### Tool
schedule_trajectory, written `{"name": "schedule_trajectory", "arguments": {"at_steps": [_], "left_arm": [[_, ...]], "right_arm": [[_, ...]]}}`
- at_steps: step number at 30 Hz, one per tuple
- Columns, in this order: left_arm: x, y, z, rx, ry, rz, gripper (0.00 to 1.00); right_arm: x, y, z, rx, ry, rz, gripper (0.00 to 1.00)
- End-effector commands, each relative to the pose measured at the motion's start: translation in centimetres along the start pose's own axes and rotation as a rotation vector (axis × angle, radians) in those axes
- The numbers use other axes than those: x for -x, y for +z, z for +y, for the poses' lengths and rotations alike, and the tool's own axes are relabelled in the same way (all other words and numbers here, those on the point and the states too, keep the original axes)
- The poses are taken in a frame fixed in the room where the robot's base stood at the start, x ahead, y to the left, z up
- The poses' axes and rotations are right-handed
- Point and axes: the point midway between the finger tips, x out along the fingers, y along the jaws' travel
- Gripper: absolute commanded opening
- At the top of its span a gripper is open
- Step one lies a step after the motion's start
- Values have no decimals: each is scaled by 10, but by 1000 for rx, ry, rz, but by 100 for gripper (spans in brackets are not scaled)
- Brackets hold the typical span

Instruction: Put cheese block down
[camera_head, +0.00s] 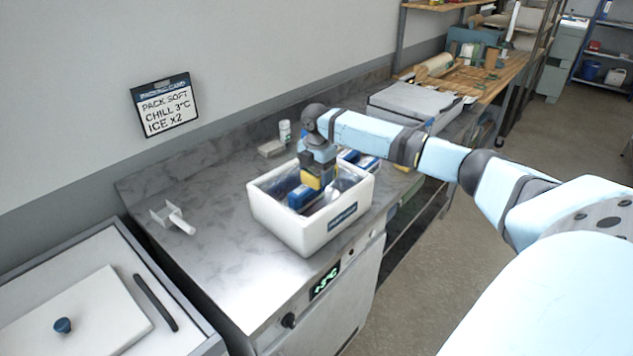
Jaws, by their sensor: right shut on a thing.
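My right gripper (316,168) points down over the inside of a white insulated box (300,229). It is shut on a yellow cheese block (311,181), which sits low between the fingers, about level with the box's rim. A blue pack (300,197) lies in the box just below and beside the block. I cannot tell whether the block touches it. The gripper hides part of the box's inside. My left gripper is not in view.
A white scoop-like tool (174,216) lies at left, and a small white bottle (285,132) stands behind. Blue and white packs (366,163) lie right of the box. A sign (165,105) hangs on the wall. The counter's front left is clear.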

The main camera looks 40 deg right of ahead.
Motion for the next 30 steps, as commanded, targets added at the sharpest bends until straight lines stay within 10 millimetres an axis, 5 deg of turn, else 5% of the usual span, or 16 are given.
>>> {"name": "schedule_trajectory", "arguments": {"at_steps": [6, 29, 30], "left_arm": [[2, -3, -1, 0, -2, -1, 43], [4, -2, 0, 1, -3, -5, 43], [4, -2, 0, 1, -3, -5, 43]], "right_arm": [[-30, 0, 0, -1, -2, 0, 37], [-44, 0, 0, 0, -1, 0, 37], [-44, 0, -1, 1, -2, 0, 77]]}}
